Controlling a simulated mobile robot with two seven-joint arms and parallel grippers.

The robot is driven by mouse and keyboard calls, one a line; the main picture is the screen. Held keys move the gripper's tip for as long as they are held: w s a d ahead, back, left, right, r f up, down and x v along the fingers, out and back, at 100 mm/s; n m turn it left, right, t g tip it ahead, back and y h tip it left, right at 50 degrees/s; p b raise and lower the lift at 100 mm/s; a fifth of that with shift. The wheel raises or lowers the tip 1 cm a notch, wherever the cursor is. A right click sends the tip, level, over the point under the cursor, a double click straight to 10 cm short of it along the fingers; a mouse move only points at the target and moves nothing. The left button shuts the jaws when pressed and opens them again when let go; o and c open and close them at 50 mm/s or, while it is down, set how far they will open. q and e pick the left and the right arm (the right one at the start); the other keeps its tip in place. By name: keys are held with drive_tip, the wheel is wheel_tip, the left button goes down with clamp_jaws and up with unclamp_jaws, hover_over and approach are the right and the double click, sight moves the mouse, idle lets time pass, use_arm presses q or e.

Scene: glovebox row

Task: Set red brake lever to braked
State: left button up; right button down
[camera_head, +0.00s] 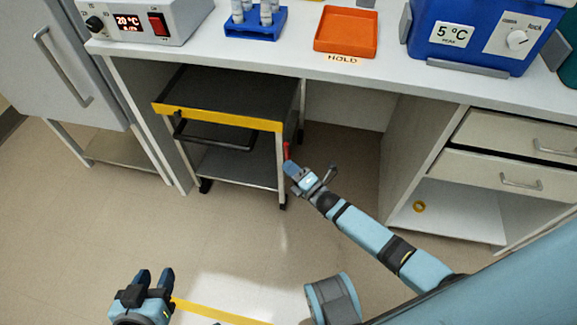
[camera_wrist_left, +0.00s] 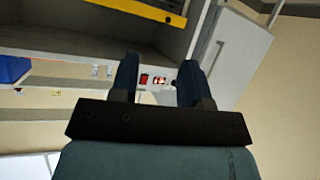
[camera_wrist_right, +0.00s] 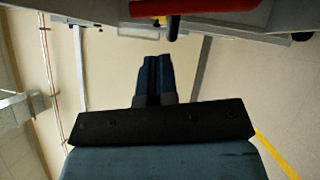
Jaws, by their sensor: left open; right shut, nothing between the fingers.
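The red brake lever (camera_head: 286,149) is a short red bar low on the right front side of the cart (camera_head: 222,116), under its yellow front edge. In the right wrist view the lever (camera_wrist_right: 190,7) lies across the top edge, partly cut off. My right gripper (camera_head: 290,168) is shut and empty, its fingertips just below the lever in the head view. In its wrist view, the fingertips (camera_wrist_right: 155,60) show a small gap to the lever; contact cannot be told. My left gripper (camera_head: 155,277) is open and empty over the floor, away from the cart.
The cart stands under the white bench, with a black handle (camera_head: 215,141) in front. A drawer cabinet (camera_head: 510,150) is to the right and a grey cabinet (camera_head: 62,65) to the left. An orange tray (camera_head: 346,31) and a blue device (camera_head: 470,35) stand on the bench. Floor in front is clear.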

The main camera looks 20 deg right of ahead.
drive_tip(key=p+v, duration=0.1)
drive_tip(key=v, duration=0.9)
drive_tip(key=shift+r+p, duration=0.2)
drive_tip(key=shift+p, duration=0.15)
drive_tip(key=shift+s+a, duration=0.1)
